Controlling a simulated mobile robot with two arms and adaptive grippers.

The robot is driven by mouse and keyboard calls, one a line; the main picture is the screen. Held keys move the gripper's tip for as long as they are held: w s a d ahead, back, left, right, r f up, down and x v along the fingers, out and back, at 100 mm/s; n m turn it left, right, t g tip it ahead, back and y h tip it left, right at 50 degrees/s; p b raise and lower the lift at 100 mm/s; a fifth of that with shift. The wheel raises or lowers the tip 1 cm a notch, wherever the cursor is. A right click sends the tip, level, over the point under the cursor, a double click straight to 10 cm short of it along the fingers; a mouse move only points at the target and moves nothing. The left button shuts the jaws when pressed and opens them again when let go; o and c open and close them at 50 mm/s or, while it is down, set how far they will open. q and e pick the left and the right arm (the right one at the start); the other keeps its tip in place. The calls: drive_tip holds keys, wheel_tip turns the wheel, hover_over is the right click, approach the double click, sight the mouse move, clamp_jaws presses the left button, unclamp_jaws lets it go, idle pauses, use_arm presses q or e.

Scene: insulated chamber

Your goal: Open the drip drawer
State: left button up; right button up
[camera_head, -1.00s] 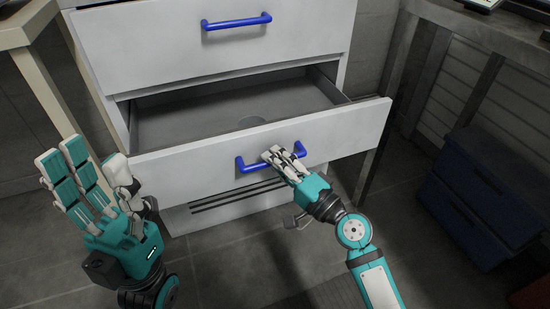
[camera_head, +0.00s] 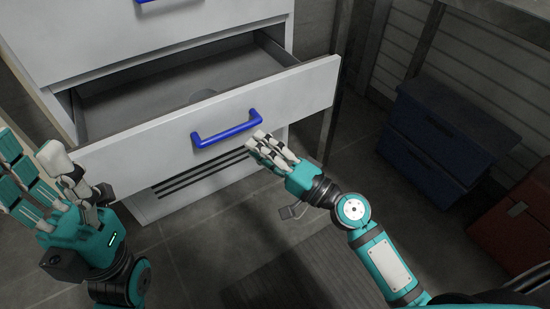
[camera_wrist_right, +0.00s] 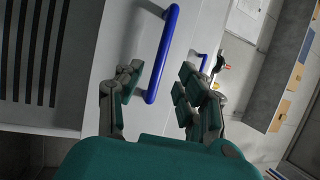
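The drip drawer (camera_head: 215,142) is the lower drawer of the white cabinet. In the right wrist view the handle lies ahead, between the parted fingers. My left gripper (camera_head: 40,170) is open and empty at the left of the drawer.
A closed upper drawer (camera_head: 150,35) with a blue handle is above the open one. Blue bins (camera_head: 445,130) and a red box (camera_head: 515,225) stand on the floor at right. A dark table leg (camera_head: 330,120) stands right of the cabinet.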

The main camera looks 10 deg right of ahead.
drive_tip(key=v, duration=0.4)
drive_tip(key=shift+s+d, duration=0.15)
idle(0.4)
